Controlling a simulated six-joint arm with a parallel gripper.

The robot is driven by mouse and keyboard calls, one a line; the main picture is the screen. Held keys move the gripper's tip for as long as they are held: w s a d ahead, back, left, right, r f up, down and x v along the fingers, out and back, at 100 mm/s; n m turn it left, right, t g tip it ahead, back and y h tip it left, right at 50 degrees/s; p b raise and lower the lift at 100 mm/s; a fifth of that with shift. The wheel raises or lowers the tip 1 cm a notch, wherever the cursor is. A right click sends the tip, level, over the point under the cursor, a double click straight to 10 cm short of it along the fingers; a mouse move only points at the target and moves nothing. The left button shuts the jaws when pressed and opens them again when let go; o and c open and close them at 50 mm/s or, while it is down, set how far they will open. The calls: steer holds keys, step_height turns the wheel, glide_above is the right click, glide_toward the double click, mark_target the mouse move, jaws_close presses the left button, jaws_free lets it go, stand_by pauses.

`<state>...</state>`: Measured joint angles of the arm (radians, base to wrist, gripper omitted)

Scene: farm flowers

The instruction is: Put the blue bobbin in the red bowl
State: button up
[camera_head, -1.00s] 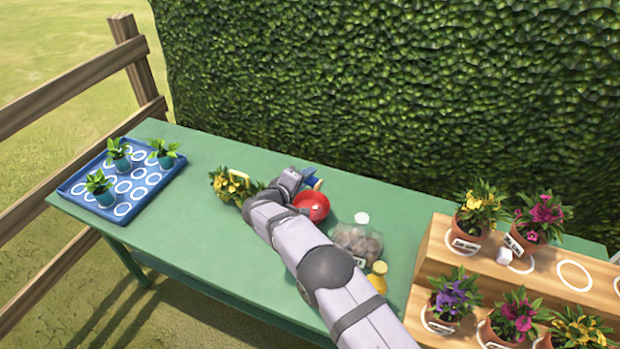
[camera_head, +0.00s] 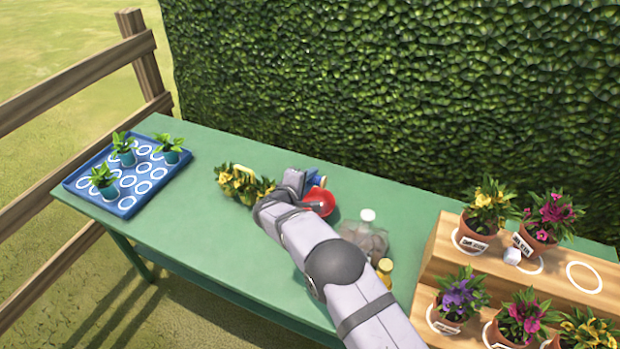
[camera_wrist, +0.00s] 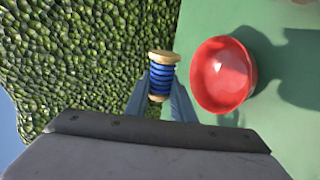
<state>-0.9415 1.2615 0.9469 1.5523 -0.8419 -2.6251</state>
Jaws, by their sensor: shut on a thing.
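The blue bobbin (camera_wrist: 162,76), blue thread between pale wooden ends, is held between the two fingers of my gripper (camera_wrist: 161,98) in the wrist view. The red bowl (camera_wrist: 223,75) stands on the green table just right of the bobbin in that view, apart from it. Its visible inside looks empty. In the head view the bowl (camera_head: 322,201) is partly hidden by my arm.
Yellow flowers (camera_head: 243,184) stand left of my arm. A wooden stepped stand (camera_head: 440,262) with potted flowers is at right, a blue tray (camera_head: 127,204) with seedlings at left.

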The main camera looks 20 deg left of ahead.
mark_target(310, 194)
steer(key=shift+f+b, duration=3.05)
steer(key=shift+f, duration=0.4)
steer(key=o, duration=1.1)
steer(key=shift+r, duration=0.1)
step_height(310, 194, up, 7)
steer(key=p, duration=0.7)
